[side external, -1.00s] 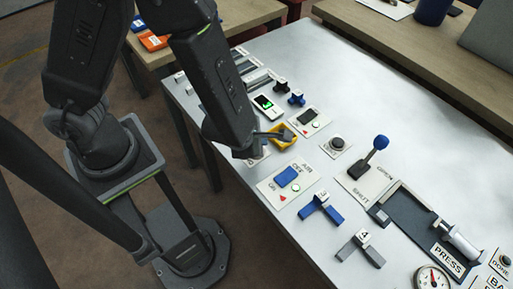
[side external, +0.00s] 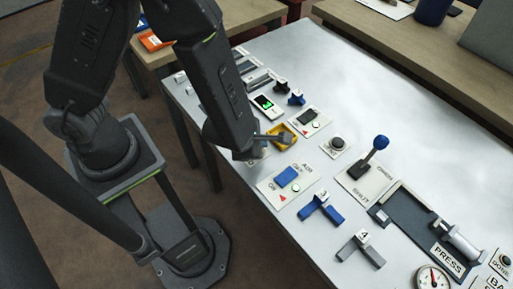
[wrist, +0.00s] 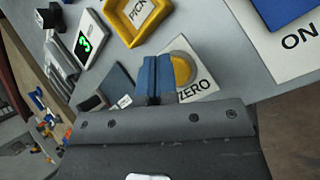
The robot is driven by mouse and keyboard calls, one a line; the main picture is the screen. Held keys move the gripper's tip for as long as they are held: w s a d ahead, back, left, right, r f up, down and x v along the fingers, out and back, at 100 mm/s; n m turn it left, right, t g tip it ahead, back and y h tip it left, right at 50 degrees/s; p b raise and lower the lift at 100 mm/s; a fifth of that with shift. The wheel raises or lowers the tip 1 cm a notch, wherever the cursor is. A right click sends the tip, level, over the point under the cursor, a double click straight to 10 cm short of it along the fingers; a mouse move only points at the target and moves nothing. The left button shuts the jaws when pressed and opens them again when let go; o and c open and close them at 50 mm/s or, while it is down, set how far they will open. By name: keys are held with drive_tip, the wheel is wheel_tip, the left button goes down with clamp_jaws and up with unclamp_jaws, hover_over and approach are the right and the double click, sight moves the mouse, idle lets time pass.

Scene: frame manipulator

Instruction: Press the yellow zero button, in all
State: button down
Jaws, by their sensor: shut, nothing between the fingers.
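The yellow zero button (wrist: 183,68) is round and sits on a pale plate labelled ZERO (wrist: 205,82) in the wrist view. My gripper (wrist: 154,78) has its two blue fingertips together with nothing between them. In the wrist view the fingertips lie just left of the yellow button and overlap its left edge. I cannot tell whether they touch it. In the side view my arm hides most of the ZERO plate, and the button does not show clearly there.
A yellow PICK tray (wrist: 128,38) and a display with a green digit (wrist: 86,42) are close by. A blue switch on its plate (side external: 286,175), a round black button (side external: 337,143) and a blue-knobbed lever (side external: 380,143) stand on the table.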

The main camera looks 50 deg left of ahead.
drive_tip(key=shift+f, duration=0.45)
idle(0.9)
drive_tip(key=shift+r, duration=0.85)
drive_tip(key=shift+r, duration=0.1)
drive_tip(key=shift+r, duration=2.4)
